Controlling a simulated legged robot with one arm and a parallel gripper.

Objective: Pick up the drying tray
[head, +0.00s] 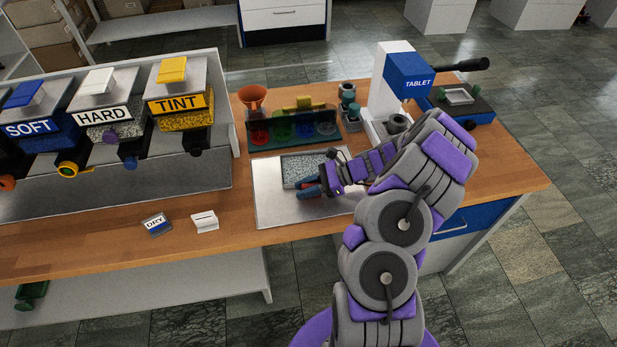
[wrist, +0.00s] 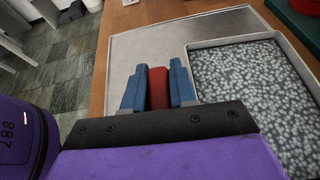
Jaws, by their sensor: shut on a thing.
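The drying tray, a shallow pale-rimmed tray (head: 283,172) filled with grey speckled pieces, is on a flat metal plate (head: 275,208) on the wooden bench. In the wrist view the tray (wrist: 235,42) is right of my gripper (wrist: 158,78), and the plate (wrist: 205,25) shows beyond. My gripper (head: 311,186) is at the tray's near side in the head view. Its two blue fingers are shut on a red grip (wrist: 158,88). The right finger is close beside the tray wall. Where the red grip joins the tray is hidden. I cannot tell whether the tray is lifted.
The blue-and-white TABLET press (head: 405,80) is at right. SOFT, HARD and TINT dispensers (head: 103,120) stand at left. A DRY card (head: 155,224) and a small white card (head: 204,220) stand on clear bench front-left.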

